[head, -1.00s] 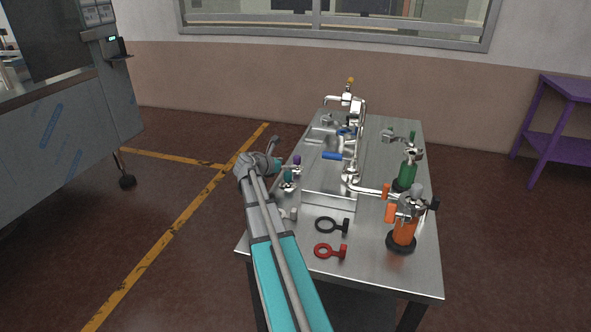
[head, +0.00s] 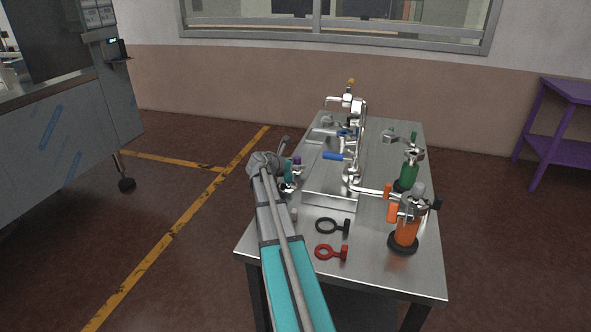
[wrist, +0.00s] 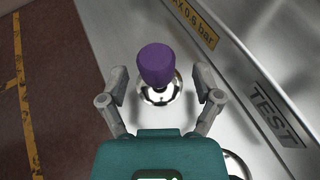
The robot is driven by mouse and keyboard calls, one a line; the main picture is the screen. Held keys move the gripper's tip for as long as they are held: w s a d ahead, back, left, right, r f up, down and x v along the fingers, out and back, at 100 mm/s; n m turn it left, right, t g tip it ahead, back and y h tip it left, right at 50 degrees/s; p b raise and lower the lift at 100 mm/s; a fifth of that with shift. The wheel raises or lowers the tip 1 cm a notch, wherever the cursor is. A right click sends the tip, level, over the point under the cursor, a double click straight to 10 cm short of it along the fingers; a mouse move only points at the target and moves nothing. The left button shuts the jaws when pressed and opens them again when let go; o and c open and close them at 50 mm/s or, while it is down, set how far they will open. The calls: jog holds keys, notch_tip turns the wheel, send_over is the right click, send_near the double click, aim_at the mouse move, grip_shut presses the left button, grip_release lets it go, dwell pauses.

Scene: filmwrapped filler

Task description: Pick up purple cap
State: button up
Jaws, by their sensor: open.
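The purple cap (wrist: 157,65) stands on a shiny round metal base (wrist: 160,93) in the wrist view, between and just beyond my open fingers. My gripper (wrist: 161,84) is open, with one finger on each side of the cap and base, and nothing held. In the head view the purple cap (head: 297,160) shows small at the left edge of the steel table, just right of my arm's end. My gripper is mostly hidden there behind my own wrist.
The steel table (head: 390,268) carries a metal box with a blue-handled valve (head: 334,156) right of the cap. Black (head: 327,226) and red (head: 325,253) ring tools lie in front.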

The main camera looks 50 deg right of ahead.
jog(key=shift+d+f, duration=0.2)
jog(key=shift+d, duration=0.35)
grip_shut()
dwell(0.4)
